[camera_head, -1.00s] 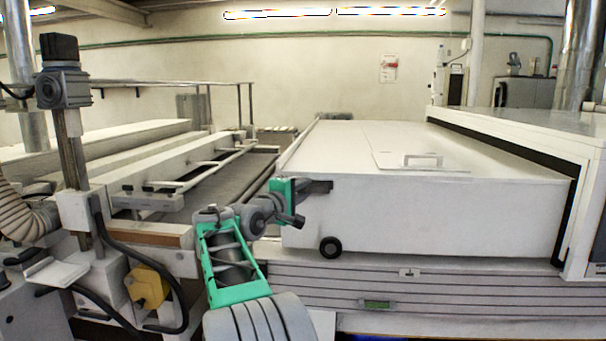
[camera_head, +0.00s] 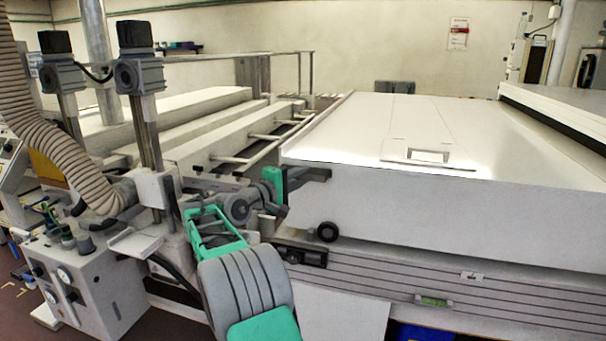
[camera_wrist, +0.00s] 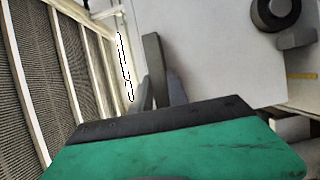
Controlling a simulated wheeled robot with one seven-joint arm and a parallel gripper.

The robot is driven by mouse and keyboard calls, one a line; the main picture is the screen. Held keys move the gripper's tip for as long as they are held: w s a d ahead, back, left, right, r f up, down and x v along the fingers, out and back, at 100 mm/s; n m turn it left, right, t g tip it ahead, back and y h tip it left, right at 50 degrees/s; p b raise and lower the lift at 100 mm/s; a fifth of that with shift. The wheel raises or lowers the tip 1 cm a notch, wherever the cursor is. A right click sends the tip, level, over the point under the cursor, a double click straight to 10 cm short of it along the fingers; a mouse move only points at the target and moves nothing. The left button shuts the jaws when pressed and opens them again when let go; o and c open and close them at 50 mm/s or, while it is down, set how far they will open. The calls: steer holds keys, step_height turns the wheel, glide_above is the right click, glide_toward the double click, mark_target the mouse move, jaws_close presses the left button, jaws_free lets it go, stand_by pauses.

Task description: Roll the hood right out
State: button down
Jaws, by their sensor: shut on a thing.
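The hood (camera_head: 430,215) is a large white box with a flat top, a raised hatch with a handle (camera_head: 428,153) and a small black wheel (camera_head: 327,231) at its lower left. It sits above a grey ribbed side rail (camera_head: 400,284). Its far right end leaves the picture. My gripper (camera_head: 312,176) is at the hood's upper left corner, its dark fingers shut on the hood's left edge. In the wrist view my gripper (camera_wrist: 160,80) shows its dark fingers close together against a white surface; the exact grip point is partly hidden.
A white housing (camera_head: 570,108) stands at the right over the hood's far side. At left are slatted beds (camera_head: 225,140), posts with motor boxes (camera_head: 138,75), a ribbed hose (camera_head: 60,140) and a control cabinet (camera_head: 90,285).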

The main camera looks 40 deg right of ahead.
steer(key=shift+w, duration=0.15)
steer(key=c, duration=1.3)
jaws_free()
steer(key=a, duration=0.7)
steer(key=shift+s+a+b, duration=0.3)
steer(key=shift+a, duration=0.05)
